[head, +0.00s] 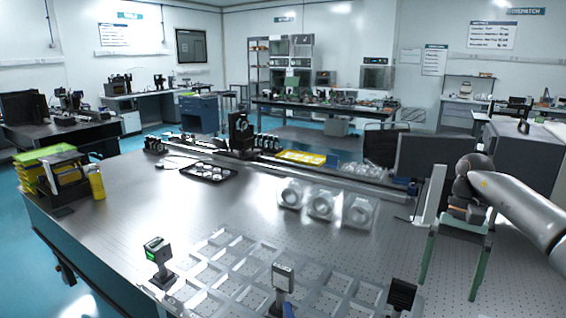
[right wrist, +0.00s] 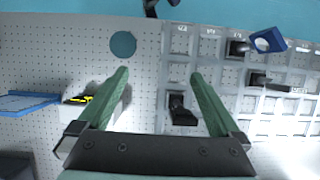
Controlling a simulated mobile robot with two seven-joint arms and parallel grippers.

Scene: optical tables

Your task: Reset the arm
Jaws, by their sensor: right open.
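My right gripper (head: 449,268) has two green fingers and hangs over the right part of the optical table (head: 110,225) in the head view. In the right wrist view the gripper (right wrist: 158,82) is open, its fingers wide apart with nothing held between them. Below it lies the perforated tabletop, with a black part (right wrist: 181,108) in a tray cell nearer the right finger. My left gripper is in neither view.
A clear compartment tray (head: 215,262) lies at the table's front, with small devices (head: 158,253) standing by it. Clear boxes with round parts (head: 321,204) stand mid-table. A black tray (head: 208,172), a rail and a monitor (head: 425,160) are farther back. The table's left middle is bare.

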